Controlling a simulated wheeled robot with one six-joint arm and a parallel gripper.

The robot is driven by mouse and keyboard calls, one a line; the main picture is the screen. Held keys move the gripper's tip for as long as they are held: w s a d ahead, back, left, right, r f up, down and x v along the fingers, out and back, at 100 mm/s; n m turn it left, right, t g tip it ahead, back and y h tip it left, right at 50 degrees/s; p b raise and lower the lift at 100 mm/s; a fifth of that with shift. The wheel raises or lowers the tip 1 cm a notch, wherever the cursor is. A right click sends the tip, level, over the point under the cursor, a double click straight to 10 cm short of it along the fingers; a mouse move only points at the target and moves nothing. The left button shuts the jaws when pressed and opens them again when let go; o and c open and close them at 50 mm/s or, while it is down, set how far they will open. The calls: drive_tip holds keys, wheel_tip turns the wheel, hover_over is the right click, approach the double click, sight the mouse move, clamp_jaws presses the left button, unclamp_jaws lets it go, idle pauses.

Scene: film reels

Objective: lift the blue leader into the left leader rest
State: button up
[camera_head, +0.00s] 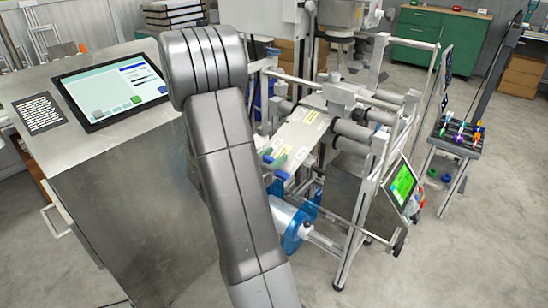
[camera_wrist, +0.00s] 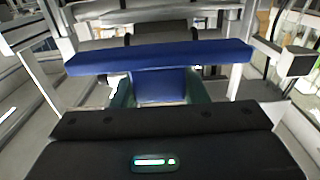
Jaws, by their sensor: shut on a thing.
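The blue leader (camera_wrist: 160,57) shows in the wrist view as a wide flat blue bar across the picture, with a narrower blue part below it. My gripper (camera_wrist: 160,88) is shut on that narrower part, with a dark green finger on each side. The bar lies across the view close ahead of the fingers. In the head view my own arm hides the gripper. A pale sloping panel (camera_head: 305,128) with green and yellow labels is beside my arm there, with small blue and green pieces at its lower edge. I cannot tell which part is the left leader rest.
A metal frame with grey rollers (camera_head: 352,131) stands around the panel. A reel with clear blue flanges (camera_head: 296,228) is below it. A steel cabinet with a screen (camera_head: 115,85) stands at the left. A green display (camera_head: 402,184) is on the frame's right. Open floor lies at the right.

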drive_tip(key=s+a+r+p, duration=0.2)
drive_tip(key=s+r+p, duration=0.1)
drive_tip(key=r+p, duration=0.4)
drive_tip(key=shift+s+a+r, duration=0.4)
drive_tip(key=shift+r, duration=0.5)
idle(0.6)
idle(0.4)
drive_tip(key=s+a+r+p, duration=0.2)
drive_tip(key=s+r+p, duration=0.1)
drive_tip(key=r+p, duration=0.3)
drive_tip(key=shift+s+a+r+p, duration=0.2)
drive_tip(key=shift+r+p, duration=0.1)
drive_tip(key=shift+r, duration=0.4)
idle(0.7)
drive_tip(key=shift+w, duration=0.1)
drive_tip(key=w+d+f+b, duration=0.3)
drive_tip(key=w+d, duration=0.3)
drive_tip(key=w, duration=0.3)
drive_tip(key=shift+d+f, duration=0.35)
drive_tip(key=shift+f, duration=0.05)
idle(1.7)
drive_tip(key=shift+w, duration=0.1)
